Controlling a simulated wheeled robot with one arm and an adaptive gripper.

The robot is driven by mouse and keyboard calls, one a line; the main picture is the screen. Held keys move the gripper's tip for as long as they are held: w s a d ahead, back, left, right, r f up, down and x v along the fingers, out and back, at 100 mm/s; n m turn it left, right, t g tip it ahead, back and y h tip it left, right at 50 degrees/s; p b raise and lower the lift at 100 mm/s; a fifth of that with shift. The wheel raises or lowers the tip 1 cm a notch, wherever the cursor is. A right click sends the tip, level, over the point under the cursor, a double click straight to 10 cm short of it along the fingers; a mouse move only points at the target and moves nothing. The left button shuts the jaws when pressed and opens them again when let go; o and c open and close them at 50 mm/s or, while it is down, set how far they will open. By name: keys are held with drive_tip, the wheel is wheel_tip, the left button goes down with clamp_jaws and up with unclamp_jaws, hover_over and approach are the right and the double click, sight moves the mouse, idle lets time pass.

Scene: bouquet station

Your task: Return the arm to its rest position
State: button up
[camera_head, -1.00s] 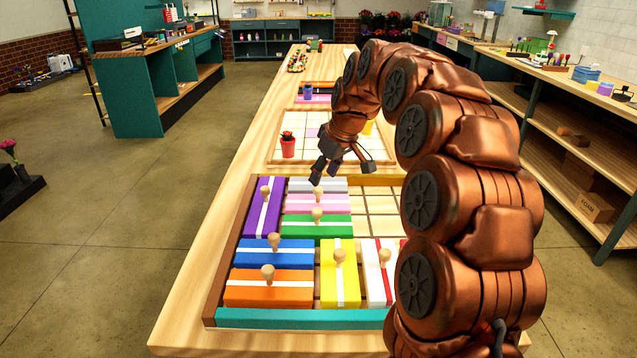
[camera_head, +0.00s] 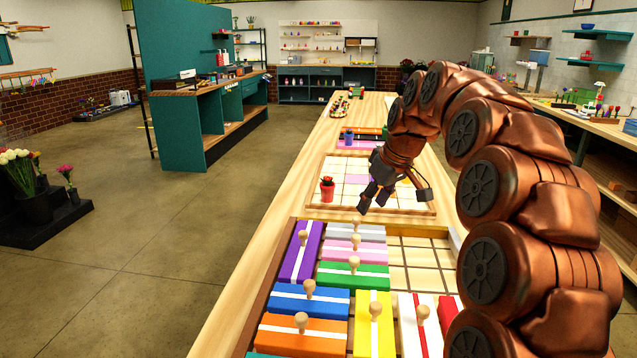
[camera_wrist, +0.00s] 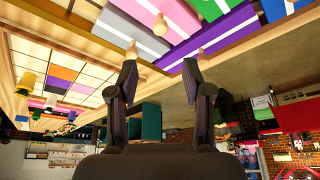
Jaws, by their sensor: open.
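My copper-coloured arm arches up from the right side of the head view and bends down toward the table. My gripper (camera_head: 392,205) hangs open and empty above the table, between the tray of coloured blocks and the tiled board behind it. In the wrist view my gripper (camera_wrist: 160,75) shows its two dark fingers spread apart with nothing between them. The wrist view looks upside down, with the blocks at the top.
A wooden tray (camera_head: 420,257) holds several coloured blocks with wooden knobs; its right part is empty. A red flower pot (camera_head: 327,190) stands on the tiled board (camera_head: 340,168). A teal workbench (camera_head: 205,130) stands at left, with open floor (camera_head: 150,250) before it.

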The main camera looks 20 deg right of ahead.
drive_tip(key=s+a+f+m+g+p, duration=0.15)
drive_tip(key=s+a, duration=0.25)
drive_tip(key=s, duration=0.5)
drive_tip(key=s+a+f+g+h+p, duration=0.1)
drive_tip(key=s+a+p, duration=0.25)
drive_tip(key=s, duration=0.65)
drive_tip(key=s+a+f+m+g+p, duration=0.1)
drive_tip(key=s+a+f+g+p, duration=0.1)
drive_tip(key=s+a, duration=0.5)
drive_tip(key=s+d+f+m, duration=0.1)
drive_tip(key=s+f, duration=0.1)
drive_tip(key=s, duration=0.5)
drive_tip(key=s+d+f+m+g+p, duration=0.1)
drive_tip(key=s, duration=0.6)
drive_tip(key=shift+s+d+f+h, duration=0.2)
drive_tip(key=shift+d+f+h, duration=0.05)
drive_tip(key=shift+f+h, duration=0.15)
